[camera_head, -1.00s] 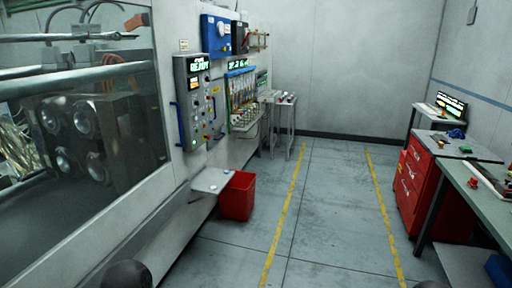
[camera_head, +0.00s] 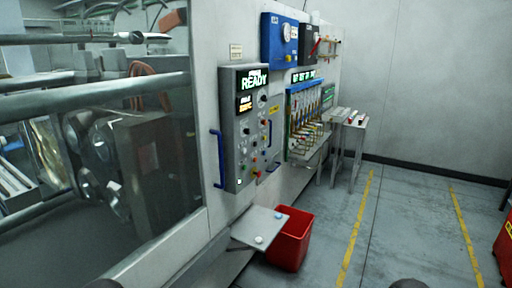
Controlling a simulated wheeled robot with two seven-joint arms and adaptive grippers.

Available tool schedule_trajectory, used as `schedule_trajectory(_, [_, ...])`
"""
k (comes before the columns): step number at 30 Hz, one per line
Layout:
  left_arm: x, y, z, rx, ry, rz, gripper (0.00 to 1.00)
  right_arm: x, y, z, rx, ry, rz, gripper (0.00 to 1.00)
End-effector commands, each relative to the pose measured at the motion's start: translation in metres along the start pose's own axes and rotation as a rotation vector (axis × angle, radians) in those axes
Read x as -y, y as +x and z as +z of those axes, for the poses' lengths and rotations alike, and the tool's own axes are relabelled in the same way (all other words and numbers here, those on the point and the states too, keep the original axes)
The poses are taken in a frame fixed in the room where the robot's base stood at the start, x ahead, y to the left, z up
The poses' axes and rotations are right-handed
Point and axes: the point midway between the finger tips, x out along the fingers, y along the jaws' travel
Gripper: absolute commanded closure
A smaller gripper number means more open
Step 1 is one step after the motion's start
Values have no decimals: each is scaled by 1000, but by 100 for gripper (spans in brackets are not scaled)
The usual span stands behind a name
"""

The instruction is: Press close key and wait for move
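The grey control panel (camera_head: 248,128) is mounted on the white machine's side, left of the middle. Its upper screen reads READY, with a smaller orange-lit display under it. Rows of small keys and knobs in red, yellow, green and dark colours cover its lower part. The key labels are too small to read, so I cannot tell which is the close key. A blue handle (camera_head: 217,158) is on the machine's window door left of the panel. Neither gripper shows; only dark rounded parts, probably mine, appear at the bottom edge.
A small grey shelf (camera_head: 262,226) juts out below the panel, with a red bin (camera_head: 290,242) beside it. Behind stand a manifold with coloured tubes (camera_head: 308,112) and a small table (camera_head: 350,122). Grey floor with yellow lines is free to the right. A red cabinet (camera_head: 504,248) is at the right edge.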

Motion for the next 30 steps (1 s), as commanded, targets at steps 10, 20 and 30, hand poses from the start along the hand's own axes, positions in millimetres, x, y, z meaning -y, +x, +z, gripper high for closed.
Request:
schedule_trajectory(10, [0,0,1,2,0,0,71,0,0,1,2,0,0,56])
schedule_trajectory(20, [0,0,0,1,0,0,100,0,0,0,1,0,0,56])
schedule_trajectory(30, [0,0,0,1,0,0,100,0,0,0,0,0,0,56])
